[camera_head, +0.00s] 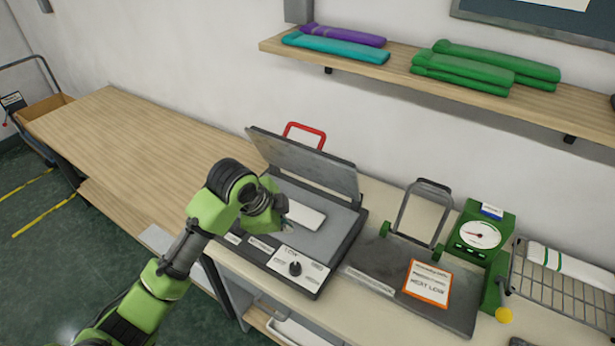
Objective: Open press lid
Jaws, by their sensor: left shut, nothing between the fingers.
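The press (347,228) stands on the bench at the middle of the view. Its grey lid (308,162) is raised and leans back toward the wall. A red handle (305,130) shows behind the lid's top edge. A white flat piece (305,213) lies on the press bed. My wrist hides part of the press. My right gripper is not in view.
Right of the press is a grey plate with an upright frame (418,212) and an orange-edged card (427,284). Beyond are a green dial device (481,240) and a wire rack (562,290). Rolled fabric lies on the wall shelf (400,80). The left bench (120,140) is clear.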

